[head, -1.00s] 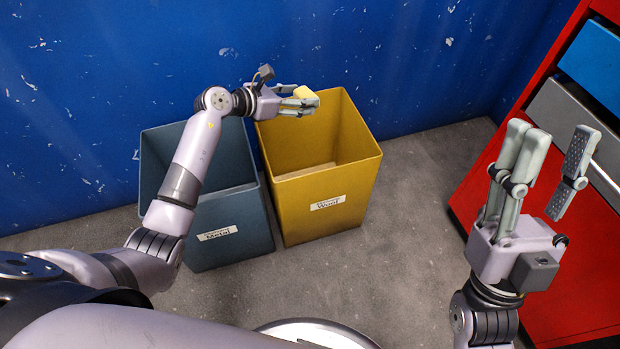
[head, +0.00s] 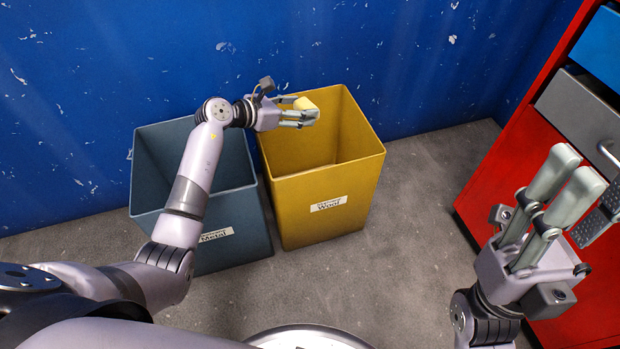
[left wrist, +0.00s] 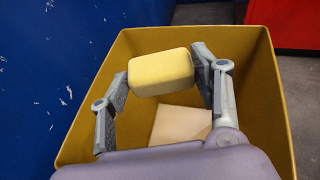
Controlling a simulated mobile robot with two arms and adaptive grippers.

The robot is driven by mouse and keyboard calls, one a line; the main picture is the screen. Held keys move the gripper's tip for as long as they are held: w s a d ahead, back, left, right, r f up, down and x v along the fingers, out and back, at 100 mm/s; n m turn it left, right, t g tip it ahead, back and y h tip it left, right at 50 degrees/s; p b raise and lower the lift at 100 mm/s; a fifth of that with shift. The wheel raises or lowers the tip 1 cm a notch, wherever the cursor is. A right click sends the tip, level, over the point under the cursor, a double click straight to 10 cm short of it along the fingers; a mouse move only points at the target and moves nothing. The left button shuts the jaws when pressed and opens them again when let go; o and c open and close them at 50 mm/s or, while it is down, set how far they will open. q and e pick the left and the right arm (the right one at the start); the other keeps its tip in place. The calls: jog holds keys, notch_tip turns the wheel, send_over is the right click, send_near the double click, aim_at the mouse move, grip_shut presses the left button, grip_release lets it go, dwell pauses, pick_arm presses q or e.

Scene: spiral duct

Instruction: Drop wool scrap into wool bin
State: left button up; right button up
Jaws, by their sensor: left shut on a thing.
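The wool scrap is a small pale yellow block (head: 305,104), held between the fingers of my left gripper (head: 300,114). In the left wrist view the block (left wrist: 161,72) sits between both fingers of the gripper (left wrist: 160,78), above the open top of the wool bin. The wool bin (head: 330,185) is a yellow, open-topped box with a label reading "Wool". In the left wrist view its yellow walls (left wrist: 262,90) surround the block, and a pale flat patch shows inside below. My right gripper (head: 585,205) is open and empty at the right, away from the bins.
A blue-grey bin (head: 235,232) labelled "Metal" stands just left of the wool bin, under my left arm. A blue wall (head: 400,60) rises behind both bins. A red cabinet (head: 500,170) with drawers is at the right. Grey floor (head: 420,200) is clear between.

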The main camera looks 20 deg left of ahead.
pick_arm(q)
jog(key=o, duration=1)
jog(key=shift+s+a, duration=0.15)
jog(key=shift+a, duration=0.05)
jog(key=v, duration=1.1)
jog(key=shift+s+r, duration=0.2)
jog(key=shift+r, duration=0.1)
